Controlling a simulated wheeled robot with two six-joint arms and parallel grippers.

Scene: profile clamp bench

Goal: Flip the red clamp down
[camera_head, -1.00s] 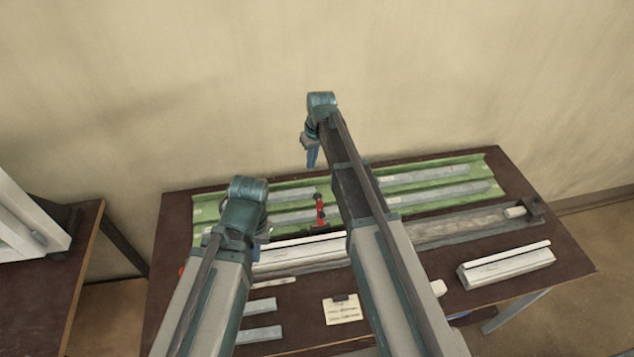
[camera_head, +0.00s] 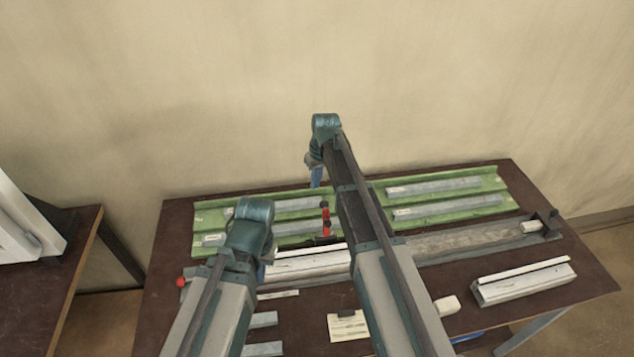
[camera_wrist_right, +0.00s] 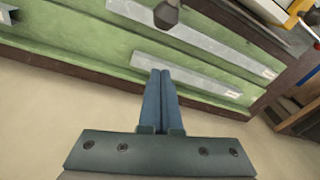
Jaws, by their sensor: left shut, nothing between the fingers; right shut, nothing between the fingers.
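The red clamp (camera_head: 326,218) stands at the middle of the bench, its red handle pointing up, just left of my right arm. Its base is partly hidden. My right gripper (camera_head: 316,180) is shut and empty, above the back edge of the bench, behind and apart from the clamp. In the right wrist view its blue fingers (camera_wrist_right: 161,88) are together over the green tray, and a dark rounded knob (camera_wrist_right: 166,14) shows beyond them; I cannot tell what it belongs to. My left gripper (camera_head: 264,270) is shut and empty, left of the clamp, mostly hidden behind my left forearm.
Green trays (camera_head: 385,215) with grey bars lie along the back. A long pale profile (camera_head: 310,265) lies in front of the clamp. A white profile block (camera_head: 525,281) is at the right, a paper note (camera_head: 348,327) at the front, a red knob (camera_head: 181,282) at the left edge.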

